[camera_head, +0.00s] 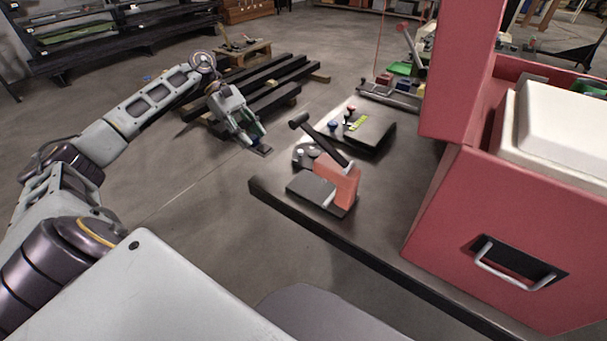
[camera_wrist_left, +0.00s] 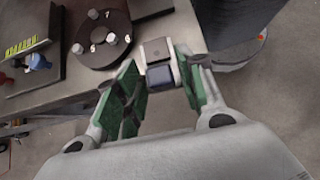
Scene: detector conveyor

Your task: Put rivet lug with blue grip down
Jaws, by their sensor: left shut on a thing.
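My left gripper (camera_head: 258,142) is off the left edge of the dark bench (camera_head: 270,195) in the head view, with floor behind it. It is shut on the rivet lug (camera_head: 262,150), a small dark piece at the fingertips. In the left wrist view the rivet lug (camera_wrist_left: 156,50) shows a grey metal part and a dark blue block, the blue grip (camera_wrist_left: 160,76), between the green-padded fingers (camera_wrist_left: 162,90). The lug looks clear of the bench. My right gripper is not in view.
An orange lever tool (camera_head: 338,182) stands near the bench's left edge, beside a dark disc with metal studs (camera_wrist_left: 104,38). A black plate (camera_head: 372,130) with a yellow strip and red and blue knobs lies behind. A red cabinet (camera_head: 500,225) stands right.

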